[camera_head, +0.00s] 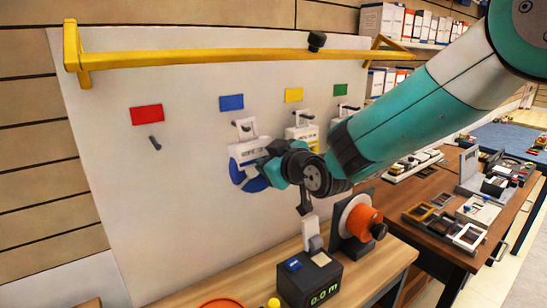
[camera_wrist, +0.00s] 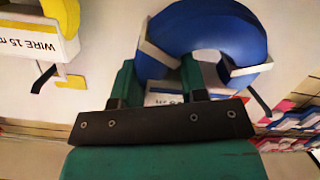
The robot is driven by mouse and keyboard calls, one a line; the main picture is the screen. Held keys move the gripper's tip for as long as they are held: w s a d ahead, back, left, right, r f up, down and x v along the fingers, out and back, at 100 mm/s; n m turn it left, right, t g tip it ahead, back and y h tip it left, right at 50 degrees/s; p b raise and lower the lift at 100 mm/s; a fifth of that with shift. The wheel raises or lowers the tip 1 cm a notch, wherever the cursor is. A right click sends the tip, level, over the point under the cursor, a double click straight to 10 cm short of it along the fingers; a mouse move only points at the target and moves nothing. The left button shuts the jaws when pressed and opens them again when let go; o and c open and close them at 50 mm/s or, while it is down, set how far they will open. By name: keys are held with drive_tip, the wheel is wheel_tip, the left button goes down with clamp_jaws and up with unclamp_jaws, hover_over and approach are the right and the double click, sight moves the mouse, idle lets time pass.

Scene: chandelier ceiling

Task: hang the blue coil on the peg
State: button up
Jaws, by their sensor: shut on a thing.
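The blue coil (camera_head: 255,184) with its white card is held at the board below the blue label (camera_head: 231,102). It fills the upper middle of the wrist view (camera_wrist: 215,28). My gripper (camera_head: 266,165) is shut on it from the right; in the wrist view, the two green fingers (camera_wrist: 158,78) reach the coil's lower part. The peg (camera_head: 243,126) under the blue label shows just above the coil, by the top of the white card. I cannot tell whether the card's opening is around the peg or only in front of it.
A yellow coil (camera_head: 303,134) and another packet hang to the right. The peg (camera_head: 155,143) under the red label (camera_head: 146,115) is bare. A yellow rail (camera_head: 215,57) crosses above. A dark display box (camera_head: 311,281) and an orange-faced reel (camera_head: 359,220) stand on the bench below.

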drive_tip(key=shift+r+p+x, duration=0.1)
drive_tip(key=shift+p+x, duration=0.25)
drive_tip(key=shift+x, duration=0.2)
drive_tip(key=shift+r+p+x, duration=0.15)
drive_tip(key=shift+p+x, duration=0.15)
drive_tip(key=shift+x, duration=0.3)
drive_tip(key=shift+w+a+f+b, duration=0.1)
drive_tip(key=shift+w+f+b, duration=0.05)
drive_tip(key=shift+f+b, duration=0.15)
drive_tip(key=shift+w+a+f+b, duration=0.25)
drive_tip(key=shift+w+b, duration=0.1)
drive_tip(key=shift+b, duration=0.35)
drive_tip(key=o, duration=1.2)
